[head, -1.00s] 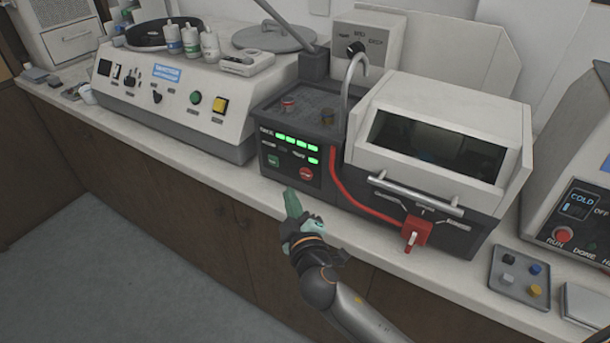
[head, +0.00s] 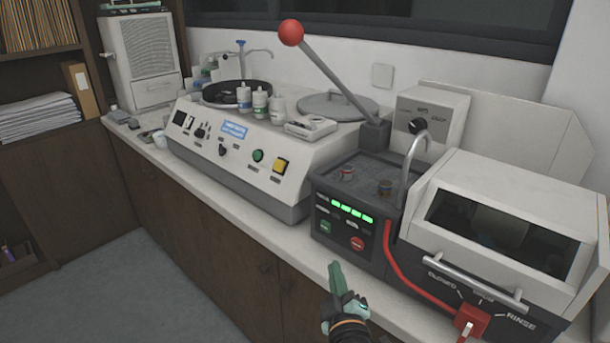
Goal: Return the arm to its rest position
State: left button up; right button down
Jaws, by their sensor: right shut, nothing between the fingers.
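My right gripper (head: 337,277) shows at the bottom of the head view, in front of the counter's front edge. It is shut and empty, with its greenish fingers pointing up. It is apart from the mounting press (head: 345,262), whose dark front panel has lit green indicators, a green button and a red button. A long grey lever with a red ball (head: 291,33) slants up to the left from behind the press's dark top. My left gripper is not in view.
A white-lidded unit (head: 515,190) with a bar handle and a red valve lever (head: 469,322) stands at the right. A polishing machine (head: 235,150) with several bottles on top stands to the left. The floor (head: 90,285) at the lower left is clear.

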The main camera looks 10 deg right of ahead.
jog(key=s+d+f+m+g+y+p, duration=0.2)
jog(key=s+f+m+g+y+p, duration=0.2)
jog(key=s+f, duration=1.5)
jog(key=s+m+g, duration=0.2)
jog(key=s+g, duration=0.1)
jog(key=s, duration=0.1)
jog(key=shift+s+f+g, duration=0.2)
jog(key=shift+f+g, duration=0.1)
jog(key=shift+d, duration=0.1)
dwell(1.8)
